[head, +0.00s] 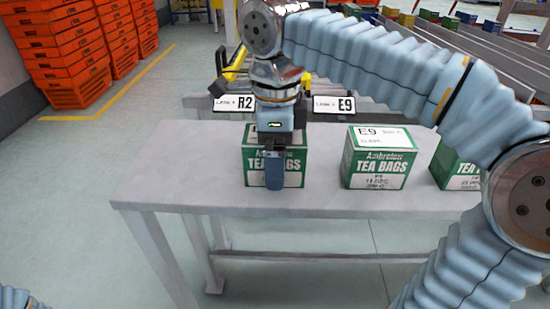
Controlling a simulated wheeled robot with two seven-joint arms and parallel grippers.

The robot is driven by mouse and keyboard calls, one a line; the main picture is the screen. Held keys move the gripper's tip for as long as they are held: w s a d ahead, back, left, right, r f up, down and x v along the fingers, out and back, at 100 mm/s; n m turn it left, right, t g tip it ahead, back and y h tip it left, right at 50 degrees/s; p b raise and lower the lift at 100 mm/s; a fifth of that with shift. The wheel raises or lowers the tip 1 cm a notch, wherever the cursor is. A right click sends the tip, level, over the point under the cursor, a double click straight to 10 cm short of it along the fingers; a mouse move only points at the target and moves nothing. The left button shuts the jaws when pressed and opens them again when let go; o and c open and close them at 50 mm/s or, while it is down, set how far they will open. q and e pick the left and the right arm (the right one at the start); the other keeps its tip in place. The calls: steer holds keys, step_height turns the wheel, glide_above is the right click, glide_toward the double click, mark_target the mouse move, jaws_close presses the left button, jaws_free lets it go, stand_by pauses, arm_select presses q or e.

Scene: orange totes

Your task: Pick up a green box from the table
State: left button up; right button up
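Several green and white tea-bag boxes stand in a row on the grey table (180,190). The left box (294,170) is under my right gripper (275,165). One dark finger hangs down over the front face of this box; the other finger is hidden. I cannot tell whether the fingers press on the box. The left box appears to rest on the table. The middle box (379,165) stands apart to its right, with an E9 label on top. The right box (455,168) is partly covered by my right arm. My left gripper is out of view.
Stacked orange totes (60,50) are on the floor at the back left. A conveyor (460,50) with small coloured bins runs at the back right. The table's left part is clear.

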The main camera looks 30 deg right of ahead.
steer(key=shift+f, duration=0.3)
steer(key=c, duration=1.1)
steer(key=shift+c, duration=0.2)
